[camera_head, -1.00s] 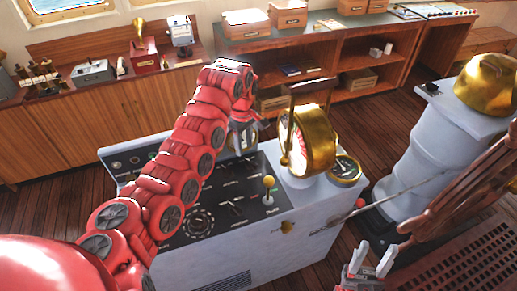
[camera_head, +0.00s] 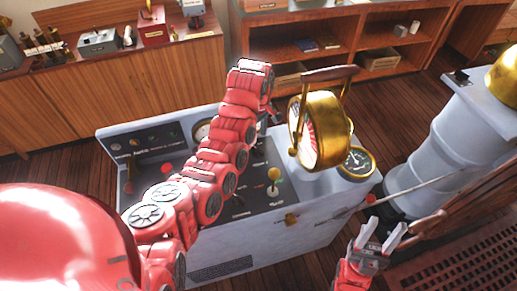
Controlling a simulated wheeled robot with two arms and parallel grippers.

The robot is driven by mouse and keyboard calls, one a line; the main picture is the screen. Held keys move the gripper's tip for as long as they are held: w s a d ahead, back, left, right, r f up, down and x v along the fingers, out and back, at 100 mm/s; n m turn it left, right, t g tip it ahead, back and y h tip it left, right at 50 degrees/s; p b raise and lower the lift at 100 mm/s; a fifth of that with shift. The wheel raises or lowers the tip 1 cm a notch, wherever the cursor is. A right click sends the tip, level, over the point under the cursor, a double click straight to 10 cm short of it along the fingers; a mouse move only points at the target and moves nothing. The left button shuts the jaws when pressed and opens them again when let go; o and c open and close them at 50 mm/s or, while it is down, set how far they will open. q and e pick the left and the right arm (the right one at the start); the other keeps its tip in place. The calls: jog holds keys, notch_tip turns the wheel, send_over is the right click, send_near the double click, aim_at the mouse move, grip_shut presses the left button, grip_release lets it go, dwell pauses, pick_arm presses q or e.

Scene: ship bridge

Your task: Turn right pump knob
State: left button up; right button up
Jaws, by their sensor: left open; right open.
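The grey control console (camera_head: 300,237) stands in the middle of the head view with knobs, levers and dials on its panel. I cannot tell which control is the right pump knob. A lever with a yellow knob (camera_head: 274,174) and a red knob (camera_head: 168,168) show on the panel. My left arm reaches across the console and covers part of the panel. My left gripper (camera_head: 269,113) hangs above the console's back part, left of the brass telegraph, small and partly hidden, with nothing seen in it. My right gripper (camera_head: 392,234) is open and empty, right of the console's front corner.
The brass telegraph (camera_head: 326,130) with its handle rises from the console's right side, beside a round gauge (camera_head: 357,160). A grey pedestal (camera_head: 448,150) and a wooden wheel (camera_head: 470,215) stand at right. Wooden cabinets (camera_head: 130,85) line the back.

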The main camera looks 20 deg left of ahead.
aim_at(258, 149)
pick_arm(q)
notch_tip(258, 149, down, 6)
jog(key=b, duration=0.3)
jog(key=shift+s+r, duration=0.1)
jog(key=shift+r, duration=0.1)
jog(key=shift+f+p, duration=0.65)
jog(key=shift+p, duration=0.05)
jog(key=shift+f, duration=0.55)
grip_shut()
